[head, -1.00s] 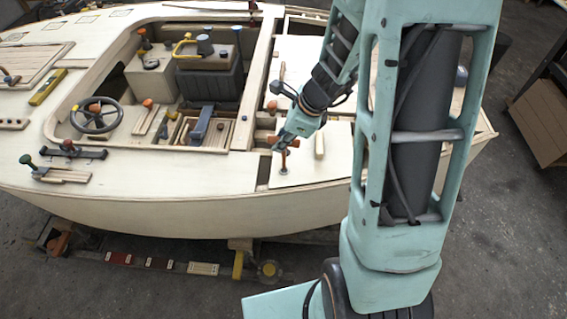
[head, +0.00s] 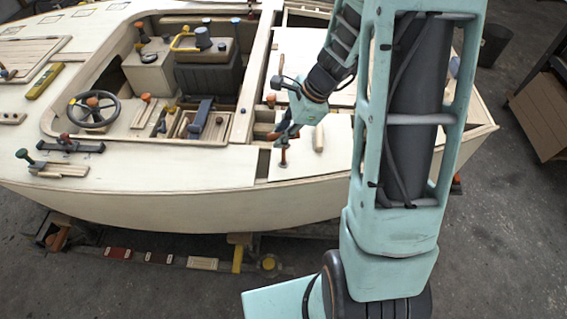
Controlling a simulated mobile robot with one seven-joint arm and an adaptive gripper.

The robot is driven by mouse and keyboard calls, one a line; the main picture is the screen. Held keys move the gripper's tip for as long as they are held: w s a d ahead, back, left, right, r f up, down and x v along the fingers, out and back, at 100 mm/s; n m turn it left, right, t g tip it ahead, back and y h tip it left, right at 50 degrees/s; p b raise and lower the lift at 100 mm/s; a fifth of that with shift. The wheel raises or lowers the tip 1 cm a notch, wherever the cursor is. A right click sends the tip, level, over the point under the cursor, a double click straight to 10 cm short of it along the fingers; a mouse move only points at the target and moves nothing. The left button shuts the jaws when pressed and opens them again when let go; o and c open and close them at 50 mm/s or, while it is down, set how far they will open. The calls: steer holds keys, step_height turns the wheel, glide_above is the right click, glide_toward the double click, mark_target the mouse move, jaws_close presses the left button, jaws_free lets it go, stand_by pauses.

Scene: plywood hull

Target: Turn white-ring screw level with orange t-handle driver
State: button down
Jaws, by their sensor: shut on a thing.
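My gripper (head: 285,133) is above the pale deck panel (head: 302,160), right of the cockpit opening. It is shut on the orange T-handle driver (head: 283,143), near the top. The driver's dark shaft stands roughly upright below the handle, its lower end at the panel near its left edge. My fingers cover part of the handle. The white-ring screw cannot be made out; the driver's tip may hide it, and its height against the panel cannot be told.
Left are the cockpit, with a steering wheel (head: 93,108), a dark blue lever (head: 200,118) and a yellow-handled item (head: 184,40). My arm hides the hull's right part.

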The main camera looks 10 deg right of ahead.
steer(key=shift+s+n, duration=0.1)
steer(key=shift+n, duration=0.5)
steer(key=n+g, duration=0.1)
steer(key=n, duration=0.1)
steer(key=n+g, duration=0.1)
steer(key=n, duration=0.2)
steer(key=shift+s+g+p, duration=0.15)
steer(key=shift+g+p, duration=0.15)
steer(key=n+g, duration=0.1)
steer(key=n, duration=0.2)
steer(key=shift+r+p, duration=0.1)
steer(key=shift+p, duration=0.3)
steer(key=shift+s+d+n+g, duration=0.15)
steer(key=shift+n+g, duration=0.35)
steer(key=shift+n, duration=0.4)
